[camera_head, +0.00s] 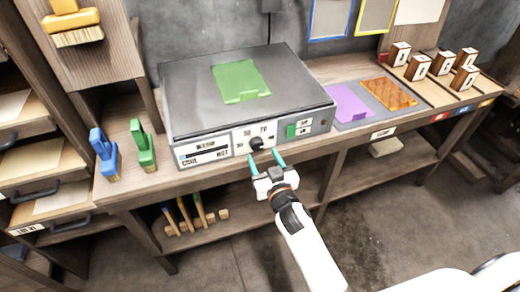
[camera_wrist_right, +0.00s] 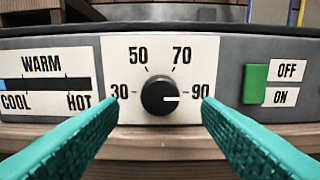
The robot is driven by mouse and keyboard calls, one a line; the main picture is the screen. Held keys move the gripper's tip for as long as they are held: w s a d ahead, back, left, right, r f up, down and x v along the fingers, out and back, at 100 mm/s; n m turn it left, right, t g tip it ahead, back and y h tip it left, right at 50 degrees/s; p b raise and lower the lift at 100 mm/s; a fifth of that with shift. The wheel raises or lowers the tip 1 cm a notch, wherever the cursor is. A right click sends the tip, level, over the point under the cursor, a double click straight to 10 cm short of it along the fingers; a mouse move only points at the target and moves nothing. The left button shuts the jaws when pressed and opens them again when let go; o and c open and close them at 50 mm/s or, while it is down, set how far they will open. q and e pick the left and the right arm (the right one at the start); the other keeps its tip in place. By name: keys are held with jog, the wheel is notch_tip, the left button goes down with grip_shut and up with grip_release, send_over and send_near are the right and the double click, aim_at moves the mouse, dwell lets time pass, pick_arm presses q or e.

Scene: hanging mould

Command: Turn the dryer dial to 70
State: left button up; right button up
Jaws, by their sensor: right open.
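The dryer (camera_head: 190,105) is a grey box on the wooden bench, with a green sheet (camera_head: 240,80) on top. Its black round dial (camera_head: 256,144) is on the front panel; in the wrist view the dial (camera_wrist_right: 160,95) sits among the marks 30, 50, 70 and 90. Its white pointer line points right, at 90. My right gripper (camera_head: 265,162) is open in front of the dial, and its teal fingers also show in the wrist view (camera_wrist_right: 159,112), one on each side below the dial, apart from it. My left gripper is not in view.
A COOL/WARM/HOT gauge (camera_wrist_right: 43,84) shows blue at the COOL end. A green switch (camera_wrist_right: 255,84) is beside OFF/ON labels. Blue (camera_head: 104,150) and green (camera_head: 142,145) handled tools stand left of the dryer. Purple (camera_head: 350,103) and orange (camera_head: 388,94) sheets lie right.

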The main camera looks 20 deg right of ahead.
aim_at(259, 148)
jog(key=shift+w, duration=1.8)
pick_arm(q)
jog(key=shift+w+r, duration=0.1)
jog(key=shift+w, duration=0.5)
pick_arm(e)
jog(key=c, duration=1)
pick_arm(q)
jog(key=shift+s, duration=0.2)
